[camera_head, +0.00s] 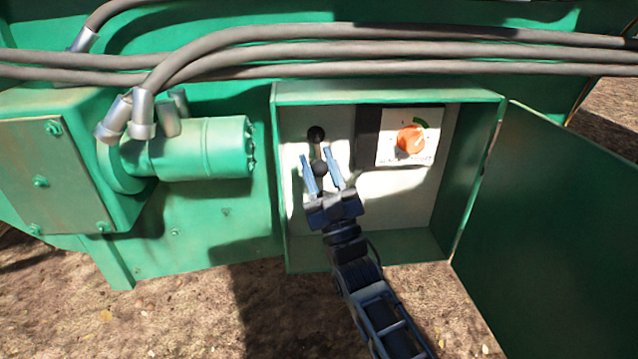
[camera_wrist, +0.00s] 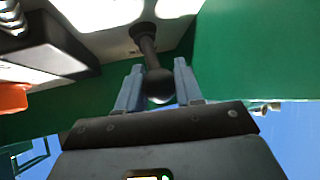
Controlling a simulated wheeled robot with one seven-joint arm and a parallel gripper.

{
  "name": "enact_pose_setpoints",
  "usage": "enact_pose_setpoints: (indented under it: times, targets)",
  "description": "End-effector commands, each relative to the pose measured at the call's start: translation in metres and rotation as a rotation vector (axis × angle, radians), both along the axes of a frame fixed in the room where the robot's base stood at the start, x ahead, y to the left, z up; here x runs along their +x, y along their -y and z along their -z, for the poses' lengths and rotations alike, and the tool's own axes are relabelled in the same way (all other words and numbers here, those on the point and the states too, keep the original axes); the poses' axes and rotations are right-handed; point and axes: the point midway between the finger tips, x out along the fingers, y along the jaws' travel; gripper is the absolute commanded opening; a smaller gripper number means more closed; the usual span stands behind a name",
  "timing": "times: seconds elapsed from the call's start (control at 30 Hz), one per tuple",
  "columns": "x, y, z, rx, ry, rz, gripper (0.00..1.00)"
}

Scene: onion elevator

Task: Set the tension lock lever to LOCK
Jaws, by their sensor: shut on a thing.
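The tension lock lever (camera_head: 319,168) is a black ball knob on a short rod, set on the left of the light back panel inside the green open box. Its dark round base (camera_head: 316,134) sits above the knob, so the lever points down in the head view. My gripper (camera_head: 316,155) is shut on the lever, with one blue finger on each side of it. In the wrist view the lever's knob (camera_wrist: 160,86) lies between the fingers of my gripper (camera_wrist: 157,66). No LOCK marking is readable.
An orange dial (camera_head: 411,139) on a white plate is right of the lever, with a dark block (camera_head: 367,136) between. The green box door (camera_head: 550,220) stands open at the right. Grey hoses (camera_head: 400,52) run above the box, and a green cylinder (camera_head: 205,149) is at the left.

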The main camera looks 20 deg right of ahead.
Motion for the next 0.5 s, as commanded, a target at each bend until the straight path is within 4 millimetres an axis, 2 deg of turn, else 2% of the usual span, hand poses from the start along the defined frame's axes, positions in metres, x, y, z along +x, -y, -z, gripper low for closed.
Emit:
enact_pose_setpoints:
  times: [0.03, 0.5]
  targets:
    - [-0.0001, -0.0005, 0.0071, -0.003, 0.013, -0.001, 0.00]
    - [0.0009, -0.0004, 0.0060, -0.020, 0.059, -0.001, 0.00]
